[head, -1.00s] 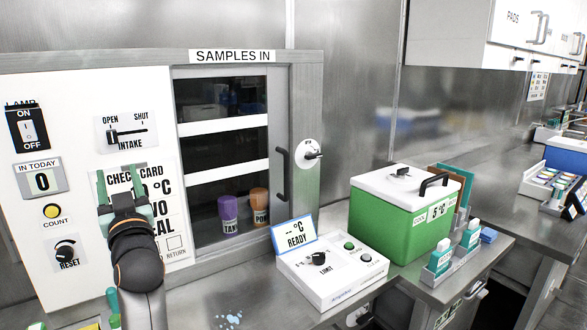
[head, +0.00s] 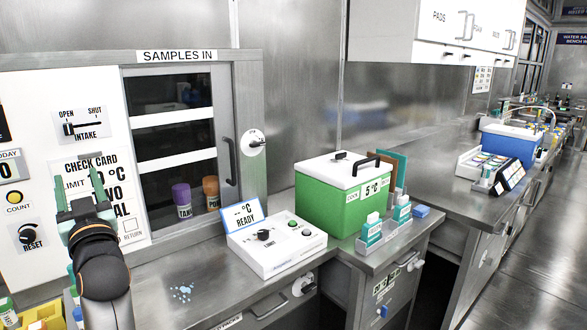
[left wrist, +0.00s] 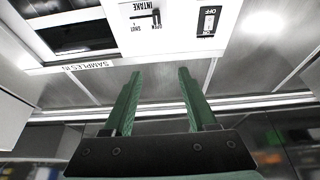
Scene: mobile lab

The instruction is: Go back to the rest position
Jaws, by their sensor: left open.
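My left gripper (head: 85,195) is raised in front of the white check card (head: 140,190) on the samples cabinet, at the left of the head view. Its green fingers are apart and hold nothing. In the left wrist view the two fingers (left wrist: 158,80) stand apart with empty space between them. Beyond them are the intake slider (left wrist: 143,15) and the lamp switch (left wrist: 209,20). My right gripper is in neither view.
The samples cabinet (head: 247,100) has a dark window with a purple and an orange jar behind it. The bench (head: 205,275) is bare beside the control box, apart from blue-white bits.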

